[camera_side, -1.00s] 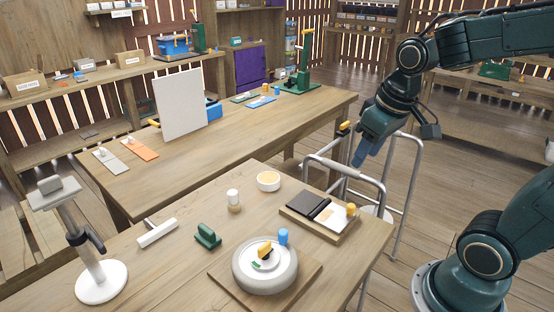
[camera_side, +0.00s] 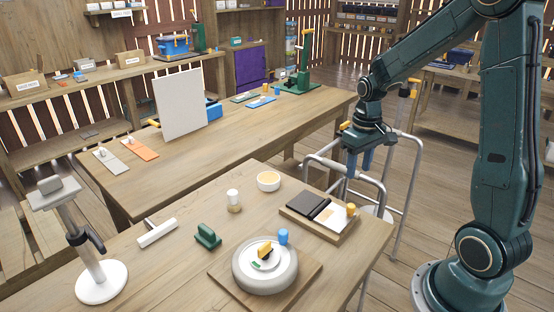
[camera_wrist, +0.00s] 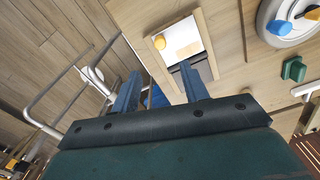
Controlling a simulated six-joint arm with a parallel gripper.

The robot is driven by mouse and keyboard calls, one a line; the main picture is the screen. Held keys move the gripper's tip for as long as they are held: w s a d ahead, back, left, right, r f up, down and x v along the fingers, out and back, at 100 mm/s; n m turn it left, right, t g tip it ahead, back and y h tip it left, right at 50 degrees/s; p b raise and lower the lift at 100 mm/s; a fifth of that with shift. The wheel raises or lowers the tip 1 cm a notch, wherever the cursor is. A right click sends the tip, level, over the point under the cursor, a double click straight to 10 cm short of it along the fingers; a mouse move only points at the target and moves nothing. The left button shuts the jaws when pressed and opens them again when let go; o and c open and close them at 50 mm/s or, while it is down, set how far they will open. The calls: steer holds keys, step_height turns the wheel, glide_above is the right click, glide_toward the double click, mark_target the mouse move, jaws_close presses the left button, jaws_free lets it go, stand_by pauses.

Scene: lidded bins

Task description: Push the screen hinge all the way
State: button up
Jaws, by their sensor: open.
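A shallow wooden tray box (camera_side: 304,226) sits at the right end of the front table, with a dark panel (camera_side: 308,203), a white panel (camera_side: 331,216) and a yellow knob (camera_side: 351,210). I cannot tell for sure which part is the screen hinge. A large white upright panel (camera_side: 180,104) stands on the back table. My gripper (camera_side: 358,168) is open and empty, fingers down, above and behind the tray. In the wrist view its fingers (camera_wrist: 160,72) overlap the tray's edge; contact cannot be told.
A metal walker-like frame (camera_side: 395,195) stands right beside the tray and my gripper. The front table also holds a round grey dial (camera_side: 265,283), a green block (camera_side: 208,240), a white bar (camera_side: 157,232) and a bowl (camera_side: 268,187). The front table's middle is partly clear.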

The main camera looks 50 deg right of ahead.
mark_target(352, 205)
steer(key=shift+f, duration=0.15)
steer(key=shift+f, duration=6.75)
jaws_close()
